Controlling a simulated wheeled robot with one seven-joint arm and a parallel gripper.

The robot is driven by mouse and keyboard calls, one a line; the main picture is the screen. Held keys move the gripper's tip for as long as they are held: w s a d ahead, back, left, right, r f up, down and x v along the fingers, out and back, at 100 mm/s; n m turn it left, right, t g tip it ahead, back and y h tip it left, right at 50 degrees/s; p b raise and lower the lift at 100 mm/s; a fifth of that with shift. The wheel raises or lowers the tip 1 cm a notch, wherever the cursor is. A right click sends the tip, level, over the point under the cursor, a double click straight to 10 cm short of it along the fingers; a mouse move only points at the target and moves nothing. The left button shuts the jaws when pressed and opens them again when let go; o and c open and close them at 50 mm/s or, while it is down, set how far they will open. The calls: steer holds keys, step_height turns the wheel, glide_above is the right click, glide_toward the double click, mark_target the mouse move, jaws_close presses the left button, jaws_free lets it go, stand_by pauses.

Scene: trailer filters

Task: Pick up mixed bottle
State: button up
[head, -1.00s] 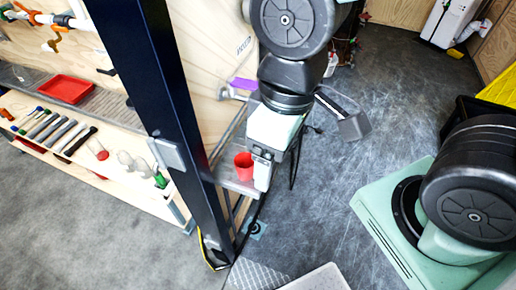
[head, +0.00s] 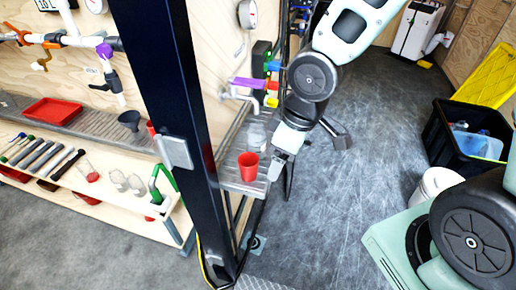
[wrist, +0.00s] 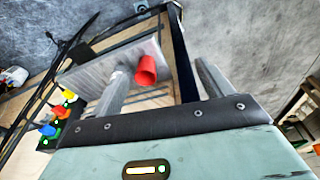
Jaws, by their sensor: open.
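A clear bottle-like container (head: 257,132) stands on a small grey metal shelf (head: 228,178), behind a red cup (head: 249,166). Its contents cannot be made out, and I cannot tell for sure that it is the mixed bottle. My gripper (head: 275,172) is just right of the red cup in the head view, pointing down and empty. In the wrist view my gripper (wrist: 164,72) has its fingers spread apart. The red cup (wrist: 147,70) appears between them, beyond the fingertips.
A dark blue post (head: 180,120) stands left of the shelf. A purple-handled tap (head: 247,83) is above the shelf. Left of the post are a red tray (head: 53,110) and tools. A black bin (head: 462,160) stands at right.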

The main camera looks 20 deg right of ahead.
steer(key=w+d+f+t+y+b, duration=0.25)
steer(key=w+f+b, duration=0.2)
steer(key=f, duration=0.35)
steer(key=w+d+f+t+y+b, duration=0.1)
steer(key=w+d+f+y+b, duration=0.35)
steer(key=f, duration=0.35)
steer(key=t+y+b, duration=0.4)
steer(key=t, duration=0.3)
glide_toward(251, 134)
steer(key=w+f, duration=0.1)
steer(key=w+a, duration=0.1)
steer(key=w, duration=0.1)
steer(key=w+f, duration=0.1)
steer(key=w, duration=0.1)
steer(key=shift+w+a+f, duration=0.25)
steer(key=shift+a+f, duration=0.1)
steer(key=shift+p+x, duration=0.45)
steer(key=shift+x, duration=2.6)
steer(key=shift+s+a+r, duration=0.1)
steer(key=shift+s+a, duration=0.05)
steer(key=c, duration=1.2)
